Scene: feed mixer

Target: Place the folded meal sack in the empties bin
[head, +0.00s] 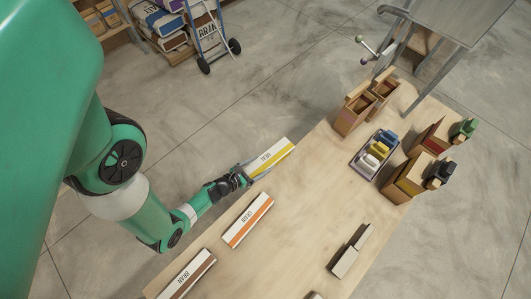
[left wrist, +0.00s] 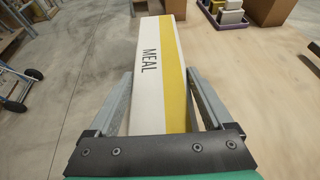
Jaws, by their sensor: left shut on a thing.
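The folded meal sack is a long white block with a yellow stripe and the word MEAL; it shows in the head view (head: 271,156) and the left wrist view (left wrist: 150,60). My left gripper (head: 247,174) is shut on its near end. In the left wrist view the two grey fingers (left wrist: 158,85) lie along either side of the sack. The sack is at the table's left edge; I cannot tell how high above the top it is. My right gripper is not in view. No container in view is readable as the empties bin.
A grain sack (head: 247,220) and a bran sack (head: 187,275) lie on the wooden table (head: 300,225). Wooden boxes (head: 353,114), a tray of colored scoops (head: 359,166) and more boxes (head: 407,182) stand on the right. A hand truck (head: 208,40) stands on the floor behind.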

